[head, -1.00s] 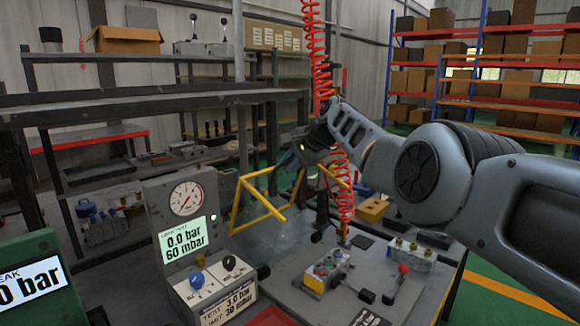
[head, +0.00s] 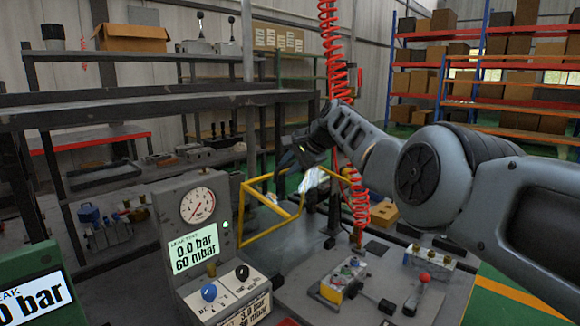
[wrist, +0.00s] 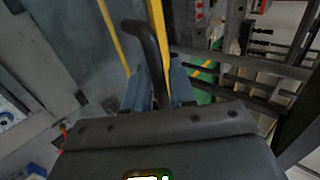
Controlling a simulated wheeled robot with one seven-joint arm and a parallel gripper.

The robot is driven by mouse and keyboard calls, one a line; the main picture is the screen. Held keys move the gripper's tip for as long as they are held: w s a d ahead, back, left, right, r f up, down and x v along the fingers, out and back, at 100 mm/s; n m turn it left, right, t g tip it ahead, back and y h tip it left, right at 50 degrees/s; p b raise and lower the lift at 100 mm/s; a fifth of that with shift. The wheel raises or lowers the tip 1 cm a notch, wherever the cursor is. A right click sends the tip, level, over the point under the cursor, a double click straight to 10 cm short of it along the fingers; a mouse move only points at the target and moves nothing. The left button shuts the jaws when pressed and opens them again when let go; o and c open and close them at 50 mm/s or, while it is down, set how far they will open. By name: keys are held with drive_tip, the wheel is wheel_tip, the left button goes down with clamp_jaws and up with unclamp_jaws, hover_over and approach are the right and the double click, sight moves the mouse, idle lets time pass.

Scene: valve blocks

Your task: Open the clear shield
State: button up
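The clear shield (head: 312,181) has a yellow tube frame and stands raised at a tilt behind the test bench, right of the gauge box. A bright glare lies on its panel. My gripper (head: 286,160) is at the frame's upper side in the head view, partly hidden by my wrist. In the wrist view, the blue fingers of my gripper (wrist: 161,88) sit on either side of a dark bent handle (wrist: 150,45), close against it. Yellow frame tubes (wrist: 113,35) run beside the handle. The shield's far edge and hinge are hard to make out.
The gauge box (head: 197,222) with dial, display and knobs stands left of the shield. A valve block (head: 343,280) sits on the bench in front, with a red-topped lever (head: 423,280) to its right. A red coiled hose (head: 357,190) hangs close to my arm.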

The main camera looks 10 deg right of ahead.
drive_tip(key=shift+o, duration=0.7)
drive_tip(key=shift+f, duration=0.1)
drive_tip(key=shift+s, duration=0.1)
drive_tip(key=shift+p+v, duration=0.6)
drive_tip(key=shift+v, duration=0.75)
drive_tip(key=shift+b+v, duration=0.35)
drive_tip(key=shift+v, duration=2.25)
